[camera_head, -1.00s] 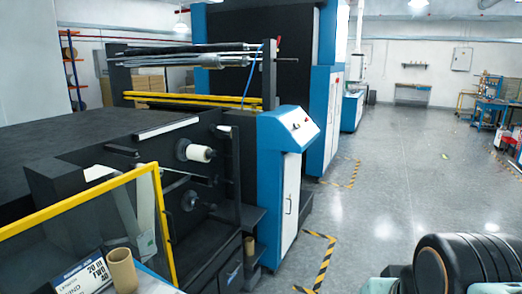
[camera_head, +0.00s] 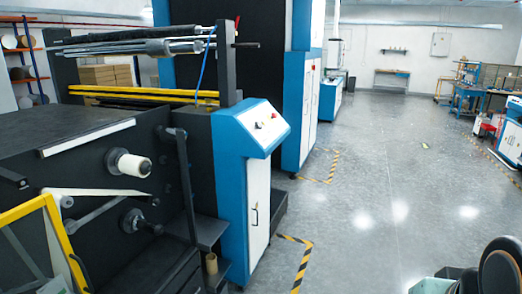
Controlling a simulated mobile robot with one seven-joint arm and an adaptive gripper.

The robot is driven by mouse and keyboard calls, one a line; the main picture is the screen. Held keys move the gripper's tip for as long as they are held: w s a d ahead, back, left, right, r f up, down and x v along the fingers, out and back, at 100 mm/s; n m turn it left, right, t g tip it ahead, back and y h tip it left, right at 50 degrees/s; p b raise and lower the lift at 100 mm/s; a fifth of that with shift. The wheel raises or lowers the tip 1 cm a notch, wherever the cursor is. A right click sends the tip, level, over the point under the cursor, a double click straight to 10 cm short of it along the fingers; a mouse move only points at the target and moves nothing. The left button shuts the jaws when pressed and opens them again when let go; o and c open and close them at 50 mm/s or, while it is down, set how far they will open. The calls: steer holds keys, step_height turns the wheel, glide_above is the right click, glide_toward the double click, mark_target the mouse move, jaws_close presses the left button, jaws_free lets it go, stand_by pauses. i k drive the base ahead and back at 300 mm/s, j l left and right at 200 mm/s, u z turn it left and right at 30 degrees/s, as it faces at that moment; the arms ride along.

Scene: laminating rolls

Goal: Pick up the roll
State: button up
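A white roll (camera_head: 134,166) sits on the upper spindle on the side of the black machine (camera_head: 85,175), left of centre. A lower black spindle (camera_head: 140,222) below it shows no white roll. A small brown cardboard tube (camera_head: 211,264) stands upright low down, beside the blue and white cabinet. Which of these the task means, I cannot tell. My gripper is not in view.
A yellow-framed guard (camera_head: 28,212) stands at the lower left. The blue and white control cabinet (camera_head: 257,195) is right of the machine. Black and yellow floor tape (camera_head: 303,262) lies in front of it. The grey floor (camera_head: 390,190) to the right is mostly clear.

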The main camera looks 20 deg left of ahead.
mark_target(128, 164)
steer(key=i+u, duration=0.4)
steer(key=i+l+u, duration=0.15)
steer(key=i+u, duration=0.2)
steer(key=i, duration=0.15)
steer(key=i+u, duration=0.2)
steer(key=u, duration=0.15)
steer(key=i+u, duration=0.45)
steer(key=u, duration=0.3)
